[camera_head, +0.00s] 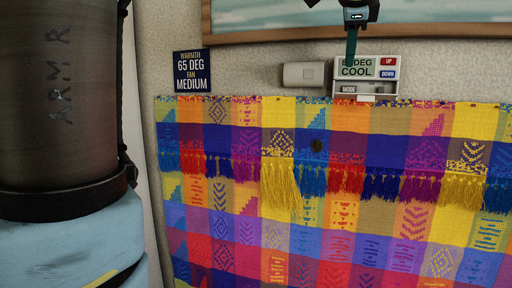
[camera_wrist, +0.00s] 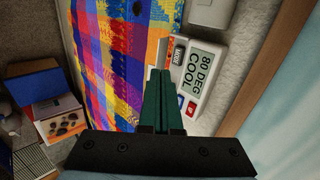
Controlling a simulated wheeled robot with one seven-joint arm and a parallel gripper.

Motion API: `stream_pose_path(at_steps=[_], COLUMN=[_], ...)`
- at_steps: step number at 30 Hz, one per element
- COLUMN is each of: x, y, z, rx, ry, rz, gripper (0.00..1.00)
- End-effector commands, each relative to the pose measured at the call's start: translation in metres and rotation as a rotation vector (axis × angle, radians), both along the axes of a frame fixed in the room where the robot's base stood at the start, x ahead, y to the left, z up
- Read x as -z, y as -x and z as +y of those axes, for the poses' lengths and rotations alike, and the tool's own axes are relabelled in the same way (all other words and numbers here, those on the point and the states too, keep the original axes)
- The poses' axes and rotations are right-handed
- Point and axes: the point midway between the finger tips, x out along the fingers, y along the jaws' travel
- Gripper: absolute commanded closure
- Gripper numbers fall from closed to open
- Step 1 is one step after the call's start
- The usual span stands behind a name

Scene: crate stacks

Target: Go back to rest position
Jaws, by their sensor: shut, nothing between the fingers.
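My gripper (camera_head: 351,48) reaches down from the top of the head view, in front of a thermostat (camera_head: 382,67) on the wall. The thermostat is white, with a display whose last word is COOL and red UP and blue DOWN buttons. In the wrist view the gripper (camera_wrist: 161,72) has its green fingers together with nothing between them. There the thermostat (camera_wrist: 206,80) shows tilted beside the fingertips and reads 80 DEG COOL. I cannot tell whether the fingertips touch it. The fingers hide part of its left side in the head view.
A dark sign (camera_head: 192,72) reads WARMTH 65 DEG FAN MEDIUM. A grey box (camera_head: 304,74) is left of the thermostat. A colourful tasselled cloth (camera_head: 340,225) hangs below. A framed picture (camera_head: 430,37) is above. Books or boxes (camera_wrist: 55,112) lie at the wrist view's left.

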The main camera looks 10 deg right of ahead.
Motion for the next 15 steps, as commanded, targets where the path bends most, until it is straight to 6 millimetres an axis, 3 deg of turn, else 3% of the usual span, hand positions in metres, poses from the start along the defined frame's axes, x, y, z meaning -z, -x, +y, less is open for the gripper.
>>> stream_pose_path(at_steps=[5,9,15], x=[0.082,0.164,0.274], y=[-0.037,-0.057,-0.049], z=[0.047,0.107,0.202], rx=[-0.210,-0.463,-0.884], ry=[0.061,0.151,0.299], rz=[0.155,0.310,0.504], gripper=[1.00,1.00,1.00])
